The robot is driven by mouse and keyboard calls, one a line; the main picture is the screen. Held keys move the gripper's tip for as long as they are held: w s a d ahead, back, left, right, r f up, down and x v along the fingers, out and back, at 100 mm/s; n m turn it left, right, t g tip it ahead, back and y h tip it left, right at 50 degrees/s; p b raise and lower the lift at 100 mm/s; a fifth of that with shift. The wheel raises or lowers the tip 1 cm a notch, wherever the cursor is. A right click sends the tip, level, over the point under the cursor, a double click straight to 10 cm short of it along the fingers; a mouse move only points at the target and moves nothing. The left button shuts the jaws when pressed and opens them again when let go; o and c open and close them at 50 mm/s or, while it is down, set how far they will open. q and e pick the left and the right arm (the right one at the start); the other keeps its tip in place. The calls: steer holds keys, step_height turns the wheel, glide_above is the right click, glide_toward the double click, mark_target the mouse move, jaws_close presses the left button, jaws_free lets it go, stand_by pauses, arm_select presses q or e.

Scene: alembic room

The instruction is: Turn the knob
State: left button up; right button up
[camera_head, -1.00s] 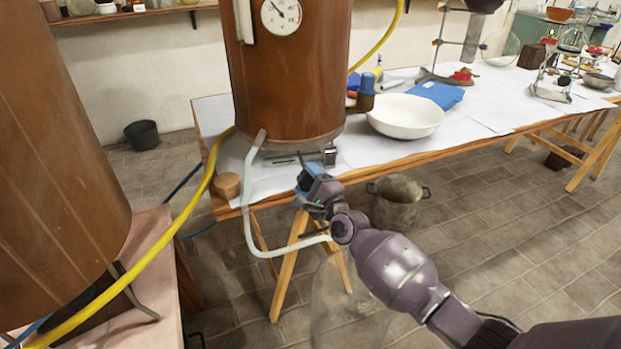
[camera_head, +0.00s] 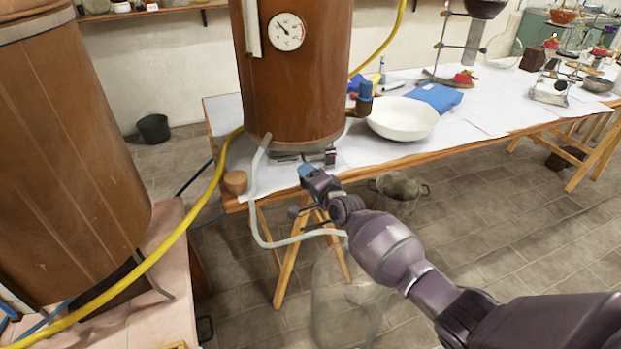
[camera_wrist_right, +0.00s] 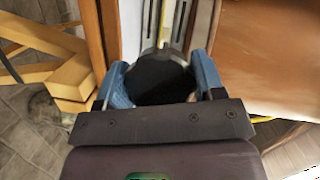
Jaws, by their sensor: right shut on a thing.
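The knob (camera_wrist_right: 160,82) is a black round piece in the right wrist view, with a pale metal fitting behind it. My right gripper (camera_wrist_right: 162,76) is shut on it, with one blue finger on each side. In the head view my right gripper (camera_head: 307,172) is at the table's front edge, just below the base of the copper vessel (camera_head: 295,85). The knob cannot be made out there, as my gripper covers that spot. My left gripper is in neither view.
A pale hose (camera_head: 253,205) hangs from the vessel's base beside my right gripper. A glass vessel (camera_head: 345,295) stands under my right forearm. A white bowl (camera_head: 403,119) is on the table to the right. A metal pot (camera_head: 397,195) stands on the floor.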

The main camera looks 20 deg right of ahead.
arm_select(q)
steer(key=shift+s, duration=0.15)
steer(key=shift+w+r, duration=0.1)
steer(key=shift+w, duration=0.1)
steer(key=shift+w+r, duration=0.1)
arm_select(e)
steer(key=o, duration=0.9)
steer(key=shift+s+d+r, duration=0.1)
steer(key=shift+s+r, duration=0.05)
steer(key=shift+s, duration=0.35)
arm_select(q)
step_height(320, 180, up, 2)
steer(key=p, duration=0.3)
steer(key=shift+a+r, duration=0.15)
arm_select(e)
steer(key=v, duration=0.9)
steer(key=shift+s+d, duration=0.1)
steer(key=shift+s, duration=0.3)
